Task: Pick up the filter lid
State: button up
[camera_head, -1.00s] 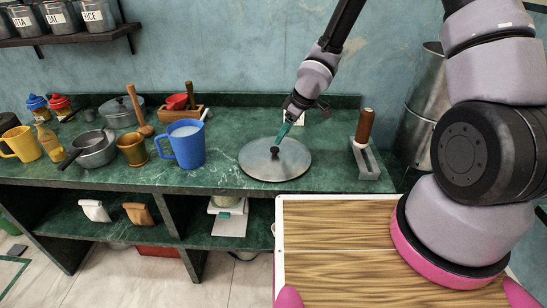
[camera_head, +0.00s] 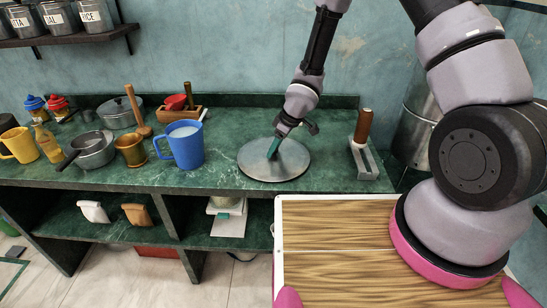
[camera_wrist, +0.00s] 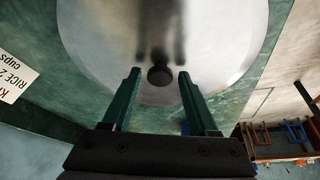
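The filter lid (camera_head: 262,168) is a round, flat grey metal disc lying on the green counter. In the wrist view the lid (camera_wrist: 105,40) fills the upper middle, with its dark round knob (camera_wrist: 160,76) near the centre. My gripper (camera_head: 273,153) hangs over the lid and hides the knob in the head view. In the wrist view my gripper (camera_wrist: 157,78) is open, with its two green fingers on either side of the knob's line. The knob lies between or just past the fingertips; I cannot tell whether they touch it.
A blue jug (camera_head: 184,145) stands left of the lid. A grey metal stand with a brown handle (camera_head: 363,127) is at the right. The counter's front edge is close.

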grip_shut()
jog(key=shift+r, duration=0.15)
